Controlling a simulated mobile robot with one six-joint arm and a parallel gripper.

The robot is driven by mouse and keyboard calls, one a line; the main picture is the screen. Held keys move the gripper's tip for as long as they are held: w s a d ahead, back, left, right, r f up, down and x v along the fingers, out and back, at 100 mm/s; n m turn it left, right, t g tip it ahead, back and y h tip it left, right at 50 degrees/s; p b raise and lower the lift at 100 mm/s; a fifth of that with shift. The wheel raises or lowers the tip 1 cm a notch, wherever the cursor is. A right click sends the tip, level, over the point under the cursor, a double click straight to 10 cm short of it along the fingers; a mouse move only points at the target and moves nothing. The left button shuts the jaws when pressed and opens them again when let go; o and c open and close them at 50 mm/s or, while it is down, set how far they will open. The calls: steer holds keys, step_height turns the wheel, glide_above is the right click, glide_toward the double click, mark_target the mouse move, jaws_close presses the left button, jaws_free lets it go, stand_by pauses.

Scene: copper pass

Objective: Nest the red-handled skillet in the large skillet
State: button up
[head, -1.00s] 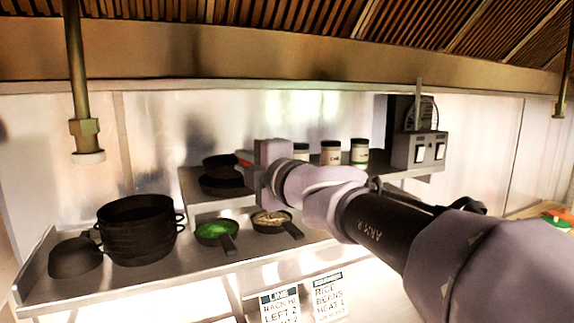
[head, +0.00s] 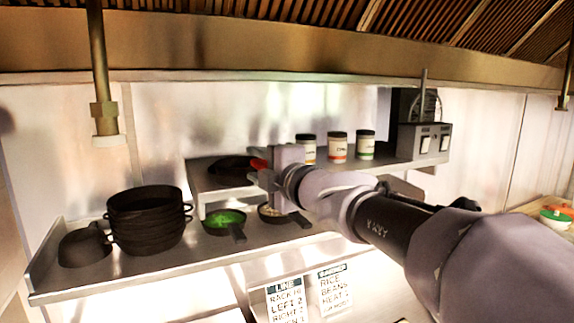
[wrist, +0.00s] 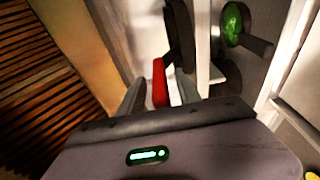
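The red-handled skillet (head: 232,163) is a dark pan on the raised shelf in the head view. It lies low in or on the large skillet (head: 226,180), which is dark too, so how well it is seated is hard to tell. Its red handle (wrist: 160,84) shows in the wrist view between the fingers of my gripper (wrist: 160,88). A narrow gap seems to show on each side of the handle, so the fingers look open around it. In the head view my gripper (head: 276,170) is at the handle end, right of the pans.
Stacked black pots (head: 148,220) stand on the lower counter at left. A small pan with green contents (head: 224,218) and another small pan (head: 271,213) sit in front of the raised shelf. Several jars (head: 337,147) and a switch box (head: 425,145) are to the right.

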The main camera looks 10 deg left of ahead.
steer(key=p+v, duration=0.1)
steer(key=v, duration=1.6)
steer(key=shift+s, duration=0.2)
steer(key=shift+d, duration=0.15)
steer(key=s+f+n+g+h+b, duration=0.2)
steer(key=s+f+n+b, duration=0.3)
steer(key=f+n, duration=0.6)
steer(key=s+f+n+g+h+b, duration=0.1)
steer(key=s+f+n+g+b, duration=0.2)
steer(key=s+f+n+b, duration=0.75)
steer(key=s+d+f+n+g+h+b, duration=0.1)
steer(key=s+d+f+n+h+b, duration=0.1)
steer(key=d+f+n, duration=0.4)
steer(key=s+d+f+n+g+h+b, duration=0.1)
steer(key=d+f+n+h, duration=0.4)
steer(key=f+n, duration=0.8)
step_height(320, 180, down, 7)
steer(key=shift+s+d+r+n+g+b, duration=0.25)
steer(key=shift+s+d+n+g+b, duration=0.15)
steer(key=shift+s+b, duration=0.3)
steer(key=shift+s, duration=0.1)
